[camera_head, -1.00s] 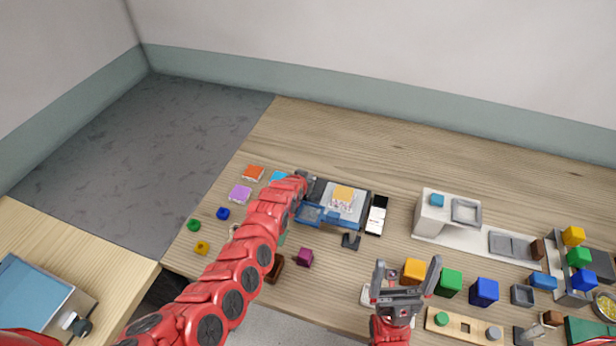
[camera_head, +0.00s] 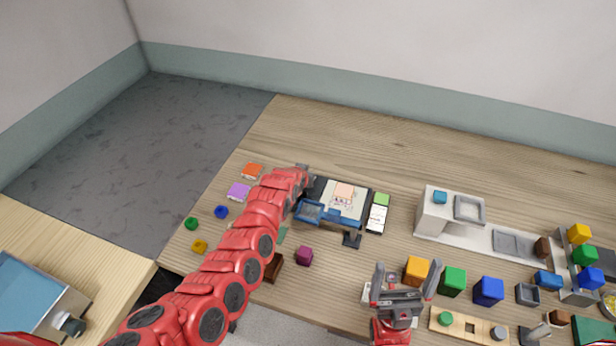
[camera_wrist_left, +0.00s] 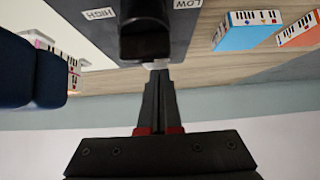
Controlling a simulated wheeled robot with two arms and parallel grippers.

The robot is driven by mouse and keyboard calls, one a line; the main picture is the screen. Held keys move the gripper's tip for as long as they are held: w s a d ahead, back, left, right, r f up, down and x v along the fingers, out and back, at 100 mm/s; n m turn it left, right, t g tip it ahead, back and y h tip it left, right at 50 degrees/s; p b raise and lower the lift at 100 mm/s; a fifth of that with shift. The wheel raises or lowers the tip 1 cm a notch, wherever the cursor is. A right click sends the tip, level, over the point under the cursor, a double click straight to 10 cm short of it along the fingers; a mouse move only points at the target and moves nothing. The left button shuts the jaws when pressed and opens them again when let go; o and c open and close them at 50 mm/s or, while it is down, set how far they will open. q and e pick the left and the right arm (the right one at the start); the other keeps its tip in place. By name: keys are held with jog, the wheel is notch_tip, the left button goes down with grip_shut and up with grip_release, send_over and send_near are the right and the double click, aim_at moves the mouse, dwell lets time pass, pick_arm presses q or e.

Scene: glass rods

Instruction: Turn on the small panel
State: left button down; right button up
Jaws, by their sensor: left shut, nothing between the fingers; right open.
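A small panel (camera_head: 378,214) with a green upper part and a white lower part lies at the right side of a dark device (camera_head: 318,187). The device has a lit screen (camera_head: 344,196) with a pinkish picture and a blue part (camera_head: 312,211) in front. My left gripper (camera_wrist_left: 155,68) is shut and empty, its tips at a dark knob or switch (camera_wrist_left: 146,25) between the labels HIGH and LOW; contact is hard to tell. In the head view its tips are small, by the device's far left corner. My right gripper (camera_head: 405,270) is open and empty near the table's front edge.
A white stand (camera_head: 436,211) is at the right. Small coloured pieces lie left of my left arm. The table behind the device is clear.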

pick_arm(q)
jog(key=shift+w+f+b, duration=0.1)
jog(key=shift+f+b, duration=0.1)
jog(key=shift+b, duration=0.45)
jog(key=shift+w+d+b, duration=0.15)
jog(key=shift+w+b, duration=0.35)
jog(key=shift+b, duration=0.1)
jog(key=shift+w+r, duration=0.1)
jog(key=shift+r, duration=0.15)
jog(key=shift+d+r, duration=0.1)
jog(key=shift+r, duration=0.05)
